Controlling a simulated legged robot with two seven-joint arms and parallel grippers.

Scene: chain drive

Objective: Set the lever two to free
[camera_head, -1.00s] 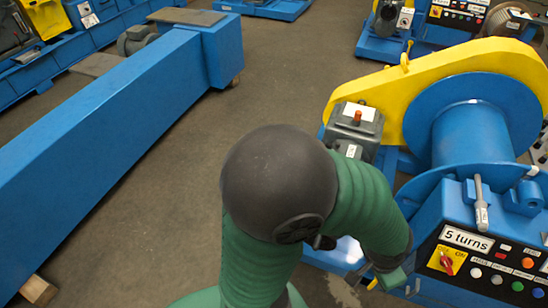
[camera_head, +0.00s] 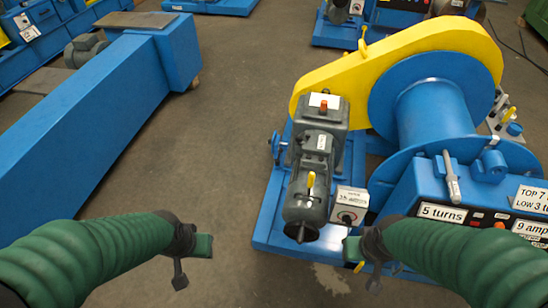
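No lever carries a readable "two", so I cannot tell which is lever two. A yellow-handled lever (camera_head: 311,183) stands on the grey motor (camera_head: 306,205) of the blue winch machine. A metal lever (camera_head: 451,177) stands upright in front of the blue drum. Another yellow-tipped lever (camera_head: 508,116) is at the right edge. My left gripper (camera_head: 205,245) is over the floor left of the machine, apart from it. My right gripper (camera_head: 351,250) is over the machine's front edge, just below a small labelled box. Neither visibly holds anything; finger openings are unclear.
A yellow chain cover (camera_head: 400,52) and blue drum (camera_head: 432,112) fill the machine's back. A control panel (camera_head: 470,215) labelled "5 turns" is partly hidden by my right arm. A long blue beam (camera_head: 90,130) lies left. The floor between is clear.

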